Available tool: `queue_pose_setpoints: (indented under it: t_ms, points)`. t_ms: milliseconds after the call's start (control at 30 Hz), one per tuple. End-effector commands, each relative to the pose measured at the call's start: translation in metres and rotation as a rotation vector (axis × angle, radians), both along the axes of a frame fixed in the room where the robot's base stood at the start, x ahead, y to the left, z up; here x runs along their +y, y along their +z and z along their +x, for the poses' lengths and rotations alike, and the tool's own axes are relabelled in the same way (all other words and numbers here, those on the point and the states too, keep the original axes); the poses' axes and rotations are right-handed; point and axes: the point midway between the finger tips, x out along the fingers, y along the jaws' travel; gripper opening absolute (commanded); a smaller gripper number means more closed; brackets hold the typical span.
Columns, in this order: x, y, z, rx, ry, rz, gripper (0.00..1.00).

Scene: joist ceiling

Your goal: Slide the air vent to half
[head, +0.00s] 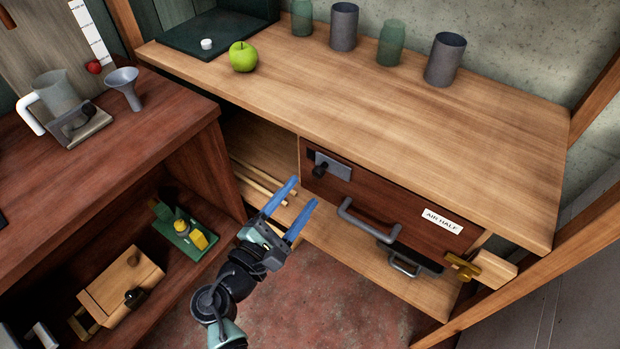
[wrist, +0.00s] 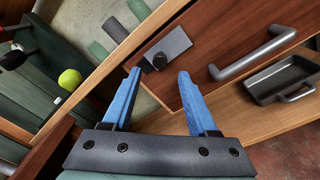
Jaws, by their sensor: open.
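The wooden front panel (head: 385,207) under the bench top carries a white label reading "AIR HALF" (head: 442,221). At its left end is a grey metal plate (head: 338,166) with a black knob (head: 319,171), which looks like the air vent slide. The plate (wrist: 174,44) and knob (wrist: 159,61) also show in the wrist view. My gripper (head: 305,191) is open and empty, below and in front of the knob. In the wrist view the knob appears between the blue fingertips; I cannot tell how far beyond them it is.
A grey bar handle (head: 365,220) sits right of the knob, with a dark tray (head: 405,259) below. A brass latch (head: 463,267) is at the right end. A green apple (head: 243,57) and several cups stand on the bench top. A reddish cabinet (head: 130,160) stands left.

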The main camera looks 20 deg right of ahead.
Motion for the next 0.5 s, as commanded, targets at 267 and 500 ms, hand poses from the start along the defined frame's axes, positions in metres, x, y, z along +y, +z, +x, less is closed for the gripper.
queue_pose_setpoints:
  t_ms: [267,500]
  points:
    - [0.042,0.001,-0.036,-0.001,0.003,0.001,0.59]
    - [0.054,0.0,-0.048,-0.001,-0.001,0.0,0.59]
